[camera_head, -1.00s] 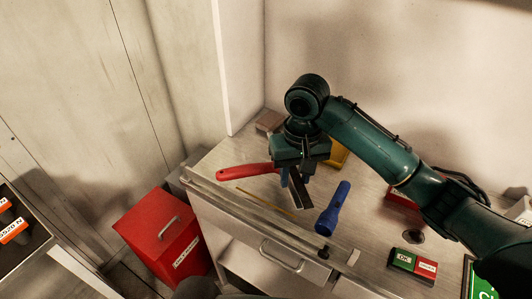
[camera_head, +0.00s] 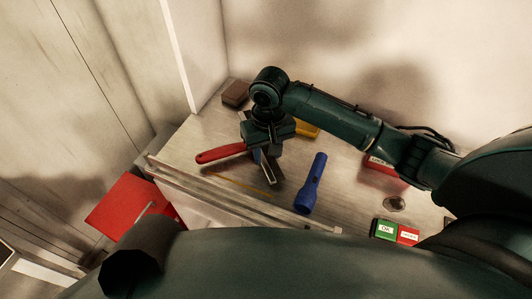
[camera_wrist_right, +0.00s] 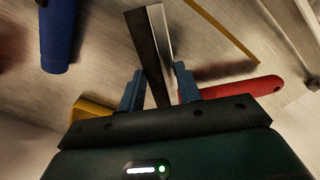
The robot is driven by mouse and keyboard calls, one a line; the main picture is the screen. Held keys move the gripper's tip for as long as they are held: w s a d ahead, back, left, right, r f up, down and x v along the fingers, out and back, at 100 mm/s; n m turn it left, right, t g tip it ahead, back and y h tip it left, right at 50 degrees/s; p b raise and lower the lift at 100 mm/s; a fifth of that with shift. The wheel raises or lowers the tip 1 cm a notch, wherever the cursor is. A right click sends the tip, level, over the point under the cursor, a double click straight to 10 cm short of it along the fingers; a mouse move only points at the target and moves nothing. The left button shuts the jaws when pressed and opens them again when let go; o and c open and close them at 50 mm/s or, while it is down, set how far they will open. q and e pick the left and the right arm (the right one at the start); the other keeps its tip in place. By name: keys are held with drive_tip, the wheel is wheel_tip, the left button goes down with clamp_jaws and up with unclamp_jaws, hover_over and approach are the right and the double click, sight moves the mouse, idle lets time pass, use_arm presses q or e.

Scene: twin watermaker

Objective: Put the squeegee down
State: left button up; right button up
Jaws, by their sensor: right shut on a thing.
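The squeegee's bar (camera_wrist_right: 156,55), silver with a black strip, sits between the blue fingers of my right gripper (camera_wrist_right: 158,88) in the right wrist view. In the head view the bar (camera_head: 271,172) shows just below my right gripper (camera_head: 262,156), low over the metal worktop (camera_head: 180,148). The jaws are shut on it. A red handle (camera_head: 220,153) points left from under the gripper, and also shows in the right wrist view (camera_wrist_right: 245,88). Where handle and bar meet is hidden. I cannot tell whether the squeegee touches the worktop. My left gripper is out of view.
A blue flashlight (camera_head: 312,184) lies right of the gripper. A thin yellow stick (camera_head: 238,184) lies in front. A yellow object (camera_head: 307,128) and a brown block (camera_head: 236,93) are behind. Green and red labelled blocks (camera_head: 395,231) are at the front right. A red box (camera_head: 122,208) stands lower left.

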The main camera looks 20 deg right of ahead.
drive_tip(key=shift+f, duration=0.7)
drive_tip(key=shift+f, duration=0.15)
drive_tip(key=o, duration=1)
drive_tip(key=shift+o, duration=0.2)
wheel_tip(320, 180, up, 12)
drive_tip(key=shift+d+r, duration=0.15)
drive_tip(key=shift+r, duration=0.05)
